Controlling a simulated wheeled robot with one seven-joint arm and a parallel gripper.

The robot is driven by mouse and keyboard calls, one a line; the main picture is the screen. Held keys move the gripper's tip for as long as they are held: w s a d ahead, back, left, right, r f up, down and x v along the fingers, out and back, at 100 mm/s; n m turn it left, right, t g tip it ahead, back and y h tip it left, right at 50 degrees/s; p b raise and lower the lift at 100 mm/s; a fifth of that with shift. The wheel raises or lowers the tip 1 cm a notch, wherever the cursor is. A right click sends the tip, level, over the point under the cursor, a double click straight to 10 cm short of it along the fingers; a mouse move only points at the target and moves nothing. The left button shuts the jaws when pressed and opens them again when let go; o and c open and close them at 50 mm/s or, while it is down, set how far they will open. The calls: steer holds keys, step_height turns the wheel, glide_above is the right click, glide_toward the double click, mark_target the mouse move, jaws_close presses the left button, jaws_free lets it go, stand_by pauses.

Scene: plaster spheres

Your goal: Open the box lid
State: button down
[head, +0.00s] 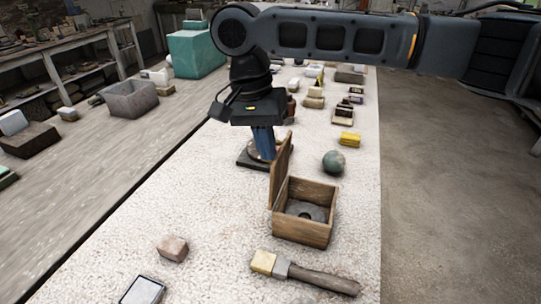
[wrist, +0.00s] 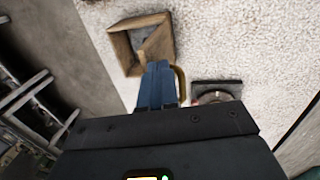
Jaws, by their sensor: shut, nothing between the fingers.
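The wooden box (head: 303,233) stands on the pale table in the head view, its top uncovered. A grey disc with a central hole (head: 306,210) lies inside. The lid (head: 281,170) stands nearly upright along the box's left side. My gripper (head: 266,155) points down just behind and left of the lid, its blue fingers together and empty. The lid's edge partly overlaps that area, so I cannot tell whether the fingers touch it. In the wrist view the box (wrist: 122,48) is just beyond the shut fingers (wrist: 158,66).
A dark square base with a round part (head: 248,160) sits beside my gripper. A brush-like tool (head: 322,280) lies in front.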

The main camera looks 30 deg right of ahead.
steer(key=shift+s+d+r+t+y, duration=0.1)
steer(key=shift+s+d+t+y, duration=0.4)
steer(key=shift+t+y, duration=0.2)
steer(key=shift+w, duration=0.15)
